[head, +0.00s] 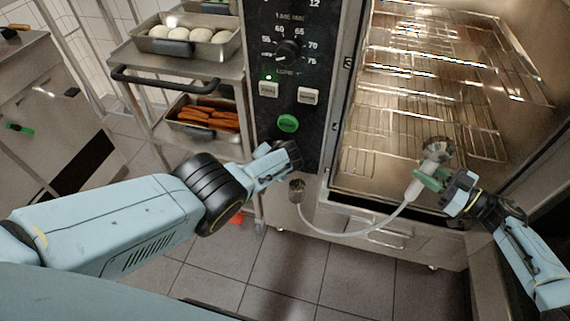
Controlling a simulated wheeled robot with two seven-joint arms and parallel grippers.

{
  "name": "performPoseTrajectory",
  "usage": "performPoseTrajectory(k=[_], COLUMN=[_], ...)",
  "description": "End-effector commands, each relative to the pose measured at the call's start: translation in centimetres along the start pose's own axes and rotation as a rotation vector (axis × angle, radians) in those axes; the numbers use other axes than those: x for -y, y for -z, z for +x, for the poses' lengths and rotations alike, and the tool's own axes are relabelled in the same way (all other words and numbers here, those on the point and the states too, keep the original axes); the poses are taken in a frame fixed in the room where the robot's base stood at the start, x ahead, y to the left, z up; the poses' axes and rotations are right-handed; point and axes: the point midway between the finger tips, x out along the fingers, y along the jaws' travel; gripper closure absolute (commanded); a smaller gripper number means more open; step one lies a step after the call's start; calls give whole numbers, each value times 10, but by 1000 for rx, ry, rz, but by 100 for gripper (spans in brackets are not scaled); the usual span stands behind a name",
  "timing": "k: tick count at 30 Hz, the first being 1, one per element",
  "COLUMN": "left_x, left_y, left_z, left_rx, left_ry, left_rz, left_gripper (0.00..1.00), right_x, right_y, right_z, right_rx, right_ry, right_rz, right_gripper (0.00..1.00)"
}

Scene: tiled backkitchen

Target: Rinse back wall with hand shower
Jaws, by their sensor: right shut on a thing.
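The hand shower (437,150) has a round metal head, a pale handle and a green part. My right gripper (447,190) is shut on it at the opening of the oven, with the shower head over the chamber's front. A pale hose (350,234) hangs in a curve from the handle to a metal holder (297,188) under the control panel. The oven's back wall (440,20) shows at the top behind the wire racks. My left gripper (284,156) is by the lower control panel, above the hose holder; its fingers are too unclear to tell their state.
Wire racks (425,92) fill the chamber. The control panel (287,75) has a knob and buttons. A trolley (165,70) at left carries a tray of pale round items (185,36) and a tray of orange sticks (205,117). Tiled floor (290,265) is open below.

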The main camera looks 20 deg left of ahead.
Motion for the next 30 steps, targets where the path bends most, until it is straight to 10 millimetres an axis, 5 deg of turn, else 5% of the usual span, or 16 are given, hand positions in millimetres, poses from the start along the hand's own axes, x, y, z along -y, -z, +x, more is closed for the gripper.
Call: performPoseTrajectory(k=[10, 11, 15, 30], left_x=[-2, -2, -2, -2], left_y=[-2, -2, -2, 1], left_z=[1, 1, 1, -4], left_rx=[3, 3, 2, -3], left_ry=[-2, -2, -1, 0], left_rz=[5, 5, 4, 3], left_gripper=[100, 81, 64, 64], right_x=[0, 0, 0, 0], right_y=[1, 1, 1, 1], right_z=[0, 0, 0, 0], right_rx=[-3, -3, -3, -3], right_ry=[0, 0, 0, 0], right_rz=[-1, -1, -1, -1], right_gripper=[100, 100, 100, 100])
